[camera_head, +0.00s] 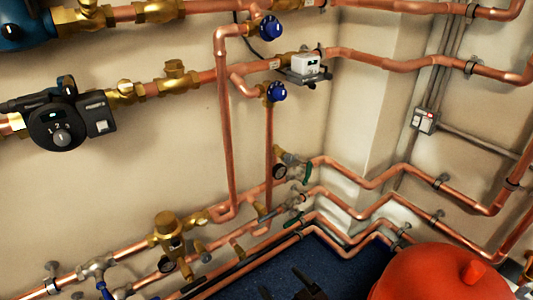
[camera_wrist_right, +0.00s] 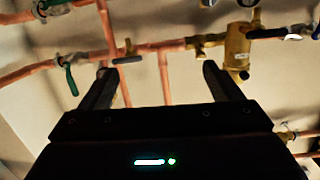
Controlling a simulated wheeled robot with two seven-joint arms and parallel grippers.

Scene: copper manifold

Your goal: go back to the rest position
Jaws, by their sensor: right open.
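My right gripper (camera_head: 287,287) shows at the bottom edge of the head view as two dark fingertips over the blue floor. In the right wrist view its two black fingers (camera_wrist_right: 157,72) stand wide apart with nothing between them. Copper pipes and a brass valve body (camera_wrist_right: 237,48) lie beyond the fingertips, and I see no contact with them. My left gripper is not in view.
Copper pipes (camera_head: 225,125) run along the beige wall and round the corner. A black pump (camera_head: 60,130) sits at the left. A red rounded vessel (camera_head: 440,272) stands at the lower right. Blue floor (camera_head: 325,262) shows between the low pipes and the vessel.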

